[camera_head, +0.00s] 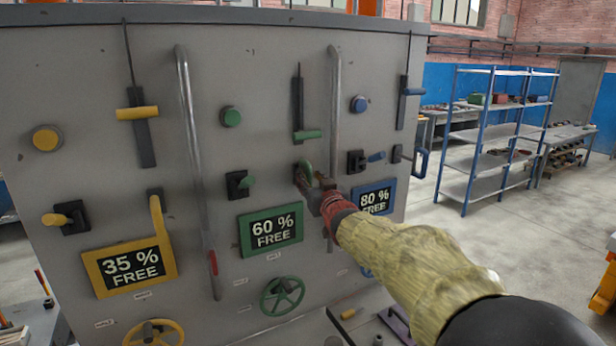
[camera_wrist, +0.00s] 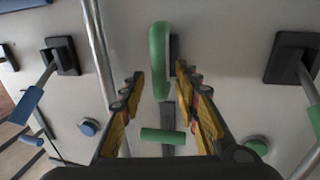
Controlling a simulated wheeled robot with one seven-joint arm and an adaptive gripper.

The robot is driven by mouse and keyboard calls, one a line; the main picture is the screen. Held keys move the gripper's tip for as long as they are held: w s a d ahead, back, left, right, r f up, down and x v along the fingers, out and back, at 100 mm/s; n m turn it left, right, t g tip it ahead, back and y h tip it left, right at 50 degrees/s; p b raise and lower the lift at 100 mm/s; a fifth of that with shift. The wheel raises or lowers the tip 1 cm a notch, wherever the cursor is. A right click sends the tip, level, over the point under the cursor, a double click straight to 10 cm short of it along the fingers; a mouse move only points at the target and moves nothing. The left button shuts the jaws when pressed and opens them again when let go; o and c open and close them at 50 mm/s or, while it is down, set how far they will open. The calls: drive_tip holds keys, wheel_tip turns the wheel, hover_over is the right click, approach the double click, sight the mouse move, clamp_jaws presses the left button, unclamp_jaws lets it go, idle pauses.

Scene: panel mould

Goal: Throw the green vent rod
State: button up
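A green crossbar (camera_head: 307,135) sits on a dark upright slide with a thin rod above it, on the grey panel's middle column. It also shows in the wrist view (camera_wrist: 162,136). Just below it is a green upright handle (camera_head: 306,169), which also shows in the wrist view (camera_wrist: 159,62). I cannot tell for certain which of the two is the vent rod. My gripper (camera_head: 315,187) is at the upright handle. In the wrist view my gripper (camera_wrist: 160,74) is open, with a finger on each side of that handle and gaps visible.
A metal pipe (camera_head: 335,100) stands right of the crossbar, and another pipe (camera_head: 190,130) further left. A green side lever (camera_head: 240,183), green button (camera_head: 230,117) and green wheel (camera_head: 282,296) share the column. Blue controls stand right, yellow ones left.

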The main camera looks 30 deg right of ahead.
drive_tip(key=s+a, duration=0.1)
drive_tip(key=s, duration=0.8)
drive_tip(key=shift+s+a, duration=0.15)
drive_tip(key=shift+a, duration=0.15)
drive_tip(key=s+d+f+m+g+h+b, duration=0.1)
drive_tip(key=s+f+g, duration=0.35)
drive_tip(key=f, duration=0.45)
drive_tip(key=s+d+f+g+b, duration=0.1)
drive_tip(key=s+f+g, duration=0.2)
drive_tip(key=s+f, duration=0.45)
drive_tip(key=s+a+f+n+g+y+b, duration=0.2)
drive_tip(key=s+a+f+g+y+b, duration=0.1)
drive_tip(key=s+a+f+b, duration=1.2)
drive_tip(key=s+a+f+g, duration=0.1)
drive_tip(key=s+a+f, duration=0.3)
drive_tip(key=s+f, duration=0.1)
drive_tip(key=shift+s+f+n+g+y+b, duration=0.3)
drive_tip(key=shift+s+n+g+y, duration=0.1)
drive_tip(key=shift+s, duration=0.4)
